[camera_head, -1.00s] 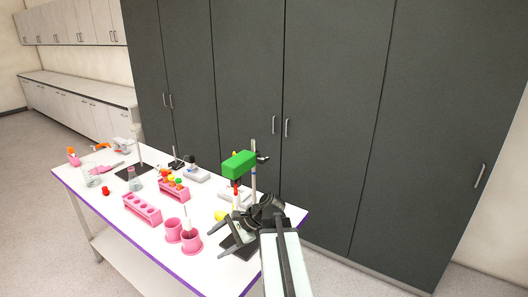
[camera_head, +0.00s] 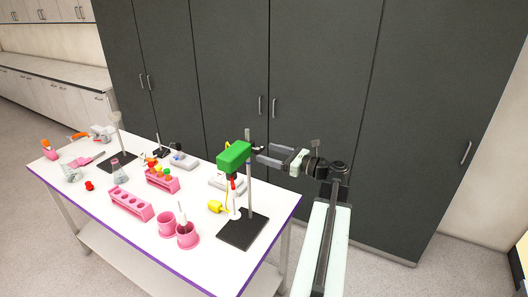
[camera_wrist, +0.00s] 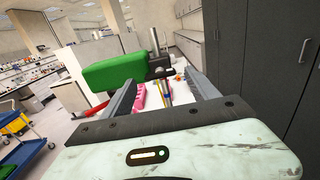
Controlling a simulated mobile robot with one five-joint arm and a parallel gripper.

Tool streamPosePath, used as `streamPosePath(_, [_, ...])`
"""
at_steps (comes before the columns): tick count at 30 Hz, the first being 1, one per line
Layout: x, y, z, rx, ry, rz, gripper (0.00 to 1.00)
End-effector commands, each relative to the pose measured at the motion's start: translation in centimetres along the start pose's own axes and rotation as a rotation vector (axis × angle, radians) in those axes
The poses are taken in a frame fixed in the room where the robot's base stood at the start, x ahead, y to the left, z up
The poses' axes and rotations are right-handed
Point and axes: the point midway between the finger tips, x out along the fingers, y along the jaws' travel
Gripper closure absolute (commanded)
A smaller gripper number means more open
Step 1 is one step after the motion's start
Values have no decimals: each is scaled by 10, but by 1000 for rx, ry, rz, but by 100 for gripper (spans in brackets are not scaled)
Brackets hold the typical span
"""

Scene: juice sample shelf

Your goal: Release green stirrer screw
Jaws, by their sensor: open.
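The green stirrer head (camera_head: 234,154) is on an upright metal rod (camera_head: 249,185) rising from a black base plate (camera_head: 242,229). In the wrist view the dark piece shows between and just beyond my open fingers (camera_wrist: 160,80).
Below the stirrer is a white table (camera_head: 120,185) with pink racks (camera_head: 130,204), pink cups (camera_head: 187,236), a yellow item (camera_head: 215,206) and another stand (camera_head: 118,160). Tall dark cabinets (camera_head: 320,90) stand close behind my gripper.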

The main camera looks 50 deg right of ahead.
Motion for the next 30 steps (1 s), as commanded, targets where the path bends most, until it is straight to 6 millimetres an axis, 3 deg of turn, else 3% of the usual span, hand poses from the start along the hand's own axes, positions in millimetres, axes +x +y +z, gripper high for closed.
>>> streamPosePath(6, [25,-1,0,-1,1,-1,31])
streamPosePath(14, [27,-1,0,-1,1,-2,31])
streamPosePath(21, [26,-1,0,-1,1,-2,93])
streamPosePath(30, [24,-3,0,-38,1,-7,93])
